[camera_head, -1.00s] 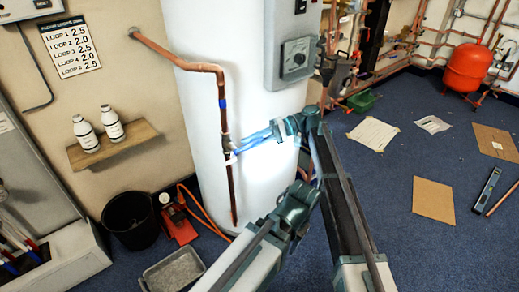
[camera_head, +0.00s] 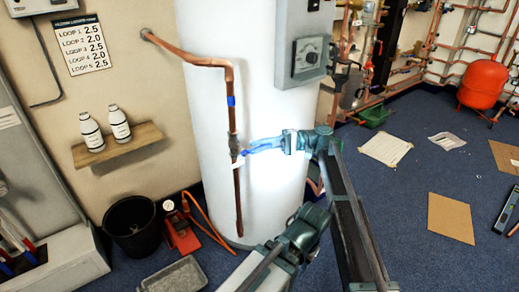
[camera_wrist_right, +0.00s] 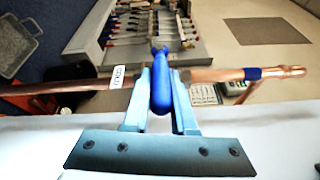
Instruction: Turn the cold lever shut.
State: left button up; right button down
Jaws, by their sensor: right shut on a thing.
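The cold lever (camera_wrist_right: 160,85) is a blue handle on the valve (camera_head: 233,145) of the upright copper pipe. It points out to the right, across the pipe. A white tag (camera_wrist_right: 118,68), which seems to read COLD, sits beside it. My right gripper (camera_head: 252,148) reaches in from the right, its pale blue fingers shut around the lever. In the right wrist view, my right gripper (camera_wrist_right: 158,95) has one finger on each side of the handle. The fingers hide much of the lever in the head view. My left gripper is not in view.
A white cylinder (camera_head: 205,120) stands close behind the pipe, with a grey control box (camera_head: 305,62) on it. A wooden shelf (camera_head: 145,137) with two white bottles is at the left. A black bucket (camera_head: 133,228) and a grey tray (camera_head: 175,277) are on the floor.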

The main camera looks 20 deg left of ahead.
jog(key=shift+s+f, duration=0.15)
jog(key=shift+f, duration=0.05)
jog(key=c, duration=0.8)
grip_release()
jog(key=shift+o, duration=0.2)
jog(key=shift+w+d, duration=0.4)
jog(key=shift+w, duration=0.05)
jog(key=v, duration=1.2)
jog(key=shift+w+d, duration=0.2)
jog(key=shift+d, duration=0.1)
jog(key=shift+s, duration=0.1)
